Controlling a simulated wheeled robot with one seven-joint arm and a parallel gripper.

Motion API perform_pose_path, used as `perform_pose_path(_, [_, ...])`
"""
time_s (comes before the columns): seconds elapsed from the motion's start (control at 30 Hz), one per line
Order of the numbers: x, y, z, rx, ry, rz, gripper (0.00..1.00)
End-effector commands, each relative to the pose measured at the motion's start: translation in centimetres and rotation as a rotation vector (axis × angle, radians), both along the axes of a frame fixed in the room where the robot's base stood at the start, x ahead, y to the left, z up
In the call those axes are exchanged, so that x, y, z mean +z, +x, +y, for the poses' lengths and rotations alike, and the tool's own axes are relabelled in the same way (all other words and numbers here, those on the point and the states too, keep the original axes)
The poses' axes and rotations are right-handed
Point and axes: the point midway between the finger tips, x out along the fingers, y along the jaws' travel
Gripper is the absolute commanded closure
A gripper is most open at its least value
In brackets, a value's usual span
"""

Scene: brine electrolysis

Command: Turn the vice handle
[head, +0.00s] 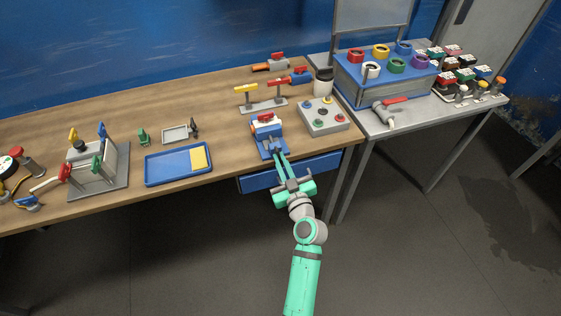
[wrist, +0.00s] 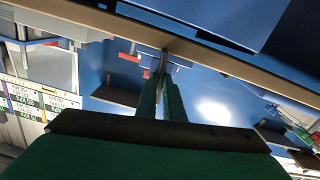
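The vice (head: 265,132) is a small blue and white device with a red part on top, at the front edge of the wooden bench. My gripper (head: 279,156) reaches up from below the bench edge to the front of the vice. Its two green fingers lie side by side with a narrow gap. In the wrist view the fingertips (wrist: 163,76) are at a small grey bar (wrist: 164,56), which looks like the vice handle. The frames do not show clearly whether the fingers grip it. The handle is mostly hidden in the head view.
A grey button box (head: 324,117) stands right of the vice, and a grey stand with yellow and red handles (head: 264,105) behind it. A blue tray (head: 178,165) lies left. A blue drawer front (head: 258,183) is under the bench edge, close to my gripper.

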Motion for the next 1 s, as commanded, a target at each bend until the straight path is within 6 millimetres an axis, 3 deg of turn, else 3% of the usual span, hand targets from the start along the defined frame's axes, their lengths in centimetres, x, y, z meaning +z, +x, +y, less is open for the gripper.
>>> perform_pose_path(0.43, [-0.14, -0.04, 0.04, 0.002, 0.125, 0.044, 1.00])
perform_pose_path(1.0, [-0.21, 0.09, -0.07, 0.003, 0.617, 0.203, 1.00])
